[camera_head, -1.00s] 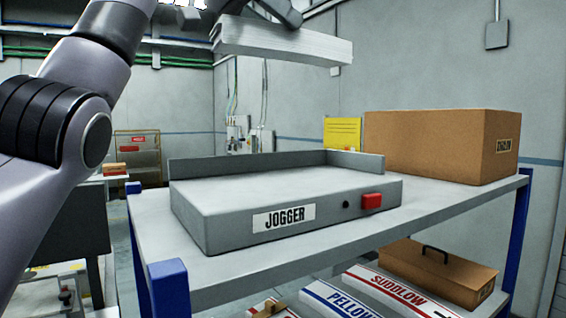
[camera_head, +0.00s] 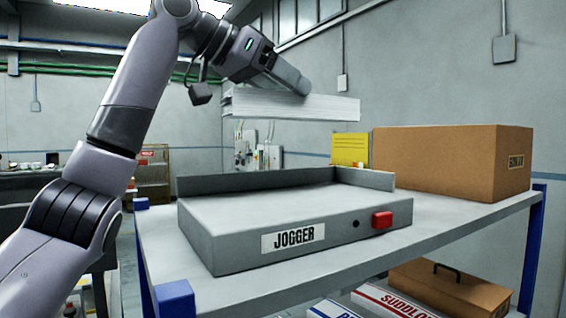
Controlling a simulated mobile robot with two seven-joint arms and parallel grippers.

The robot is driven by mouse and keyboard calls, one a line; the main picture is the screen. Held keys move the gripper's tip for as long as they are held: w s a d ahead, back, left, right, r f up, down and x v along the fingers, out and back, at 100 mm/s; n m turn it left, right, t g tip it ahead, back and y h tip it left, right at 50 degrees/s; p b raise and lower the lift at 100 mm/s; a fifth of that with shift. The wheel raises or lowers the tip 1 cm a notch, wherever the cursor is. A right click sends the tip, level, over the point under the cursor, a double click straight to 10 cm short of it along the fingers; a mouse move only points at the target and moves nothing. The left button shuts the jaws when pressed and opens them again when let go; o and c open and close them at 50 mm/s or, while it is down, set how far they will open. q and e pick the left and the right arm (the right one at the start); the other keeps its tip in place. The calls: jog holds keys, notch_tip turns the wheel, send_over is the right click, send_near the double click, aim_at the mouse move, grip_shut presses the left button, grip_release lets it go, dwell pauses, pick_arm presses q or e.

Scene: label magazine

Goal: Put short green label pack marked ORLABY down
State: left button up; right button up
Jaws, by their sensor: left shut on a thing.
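My left gripper (camera_head: 300,88) is shut on a stack of white sheets (camera_head: 290,106), seen edge-on. The gripper holds the pack in the air above the back of the grey tray marked JOGGER (camera_head: 262,215), with a clear gap below. No green face and no ORLABY mark show on the pack from this side; its top is hidden by the low viewpoint. The jogger has low walls at its back and right, a red button and a black knob on its front. Its flat top is empty. My right gripper is out of view.
The jogger stands on a grey table (camera_head: 430,222) with blue legs. A cardboard box (camera_head: 450,160) and a yellow card (camera_head: 350,149) stand behind and right of it. Packs marked SUDDLOW (camera_head: 397,304) and a brown case (camera_head: 455,290) lie on the shelf below.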

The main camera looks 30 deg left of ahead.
pick_arm(q)
notch_tip(320, 180, down, 12)
jog(key=shift+f, duration=0.2)
dwell(0.4)
jog(key=shift+f, duration=0.15)
jog(key=o, duration=1.5)
jog(key=shift+s, duration=0.1)
jog(key=b+v, duration=0.1)
jog(key=v, duration=1.1)
jog(key=shift+d, duration=0.1)
